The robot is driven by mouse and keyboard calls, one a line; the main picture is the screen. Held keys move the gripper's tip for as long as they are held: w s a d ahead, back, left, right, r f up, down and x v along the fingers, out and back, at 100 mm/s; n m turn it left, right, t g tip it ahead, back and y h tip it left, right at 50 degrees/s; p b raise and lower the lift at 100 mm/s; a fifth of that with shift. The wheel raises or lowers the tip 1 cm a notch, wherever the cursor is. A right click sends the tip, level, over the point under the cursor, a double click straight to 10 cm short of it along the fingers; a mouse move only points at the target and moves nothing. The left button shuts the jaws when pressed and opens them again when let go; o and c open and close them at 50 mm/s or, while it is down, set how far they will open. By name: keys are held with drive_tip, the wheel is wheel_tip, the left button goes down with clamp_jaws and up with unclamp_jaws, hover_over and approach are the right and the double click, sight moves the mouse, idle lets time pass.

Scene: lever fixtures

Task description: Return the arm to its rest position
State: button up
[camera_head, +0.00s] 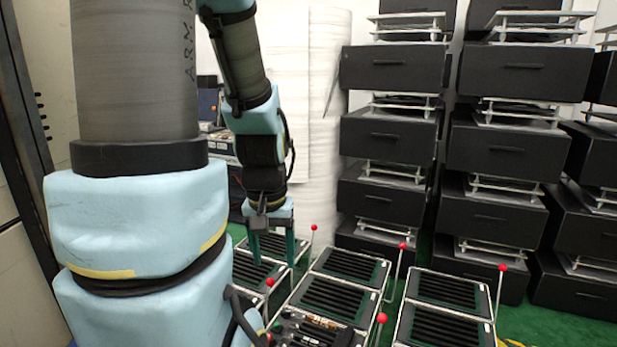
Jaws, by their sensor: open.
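My gripper (271,246) hangs from my blue-and-grey arm left of centre, pointing down. Its two dark green fingers are apart, with nothing seen between them. It appears in front of or above the left lever fixture (258,272); the exact gap cannot be told. Levers with red ball tips stand at the fixtures: one (314,228) right of the gripper, one (403,246) by the middle fixture (335,294), and one (503,268) by the right fixture (447,291). My large arm links fill the left side and hide part of the fixtures.
Stacks of black boxes (390,133) with white racks stand at the back and right. A pale wrapped column (328,130) is behind the gripper. Green floor (540,322) shows at the lower right. A cabinet edge (22,130) is at far left.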

wheel_tip(320, 180, up, 20)
drive_tip(key=p, duration=1.7)
drive_tip(key=shift+p, duration=0.35)
